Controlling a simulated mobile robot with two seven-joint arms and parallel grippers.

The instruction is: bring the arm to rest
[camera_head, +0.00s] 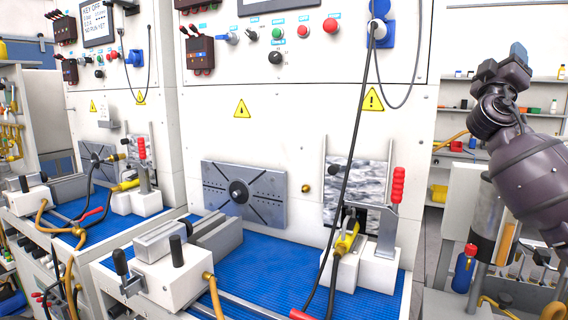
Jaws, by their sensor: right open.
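My right arm comes in from the right edge, dark purple-grey, and is raised at the right of the head view. Its gripper (505,62) points up in front of the back shelves, clear of the test bench. The gripper is open and I see nothing between its fingers, though it is small and dark here. It touches nothing that I can see. My left arm and gripper are not in view.
A white test bench (270,130) with a blue mat (265,270) fills the middle. It bears a grey vise (175,250), a red-handled clamp (395,205) and hoses. A similar station (110,120) stands left. Shelves (545,80) with bottles stand behind my right arm.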

